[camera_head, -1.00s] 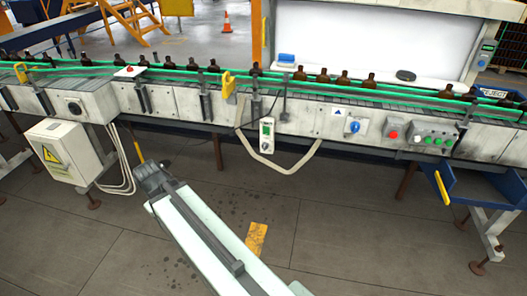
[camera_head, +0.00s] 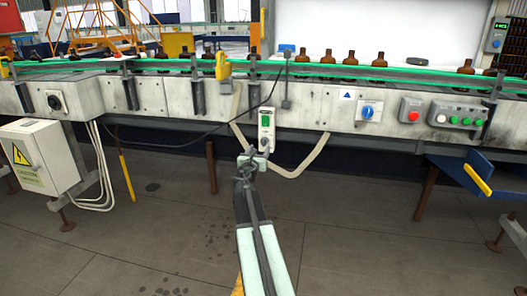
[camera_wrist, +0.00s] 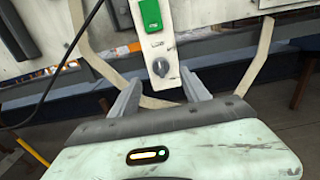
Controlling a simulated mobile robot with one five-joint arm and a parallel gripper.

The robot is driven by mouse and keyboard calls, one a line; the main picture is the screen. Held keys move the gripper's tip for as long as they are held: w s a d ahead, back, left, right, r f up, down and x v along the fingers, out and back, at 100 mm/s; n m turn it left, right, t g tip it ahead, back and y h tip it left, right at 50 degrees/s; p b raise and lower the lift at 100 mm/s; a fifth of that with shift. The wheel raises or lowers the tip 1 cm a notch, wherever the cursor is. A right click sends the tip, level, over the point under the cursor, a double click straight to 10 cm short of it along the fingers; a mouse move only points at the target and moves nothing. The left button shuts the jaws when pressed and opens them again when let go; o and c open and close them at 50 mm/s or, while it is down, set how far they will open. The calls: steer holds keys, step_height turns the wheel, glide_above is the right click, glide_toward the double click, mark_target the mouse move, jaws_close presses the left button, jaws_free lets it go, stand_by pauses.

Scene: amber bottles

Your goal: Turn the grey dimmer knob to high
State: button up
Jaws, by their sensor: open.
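The grey dimmer knob (camera_wrist: 160,67) is on the lower part of a narrow white control box (camera_wrist: 155,47), below a green panel. Its pointer looks roughly upright in the wrist view, but its setting is too small to read. In the head view the box (camera_head: 266,125) hangs on the front of the conveyor, with the knob (camera_head: 265,143) small and partly hidden near my gripper (camera_head: 248,160). In the wrist view my gripper (camera_wrist: 161,78) is open, its fingers spread below and to either side of the knob, with nothing between them. I cannot tell whether they touch it.
A blue knob (camera_head: 368,112), a red button (camera_head: 411,110) and several green buttons (camera_head: 458,114) sit to the right. An electrical cabinet (camera_head: 38,157) stands at left.

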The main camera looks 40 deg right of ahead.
mark_target(263, 142)
steer(key=x, duration=0.7)
steer(key=shift+w+d, duration=0.25)
steer(key=shift+d, duration=0.1)
jaws_close()
steer(key=shift+d+r, duration=0.1)
steer(key=shift+d, duration=0.05)
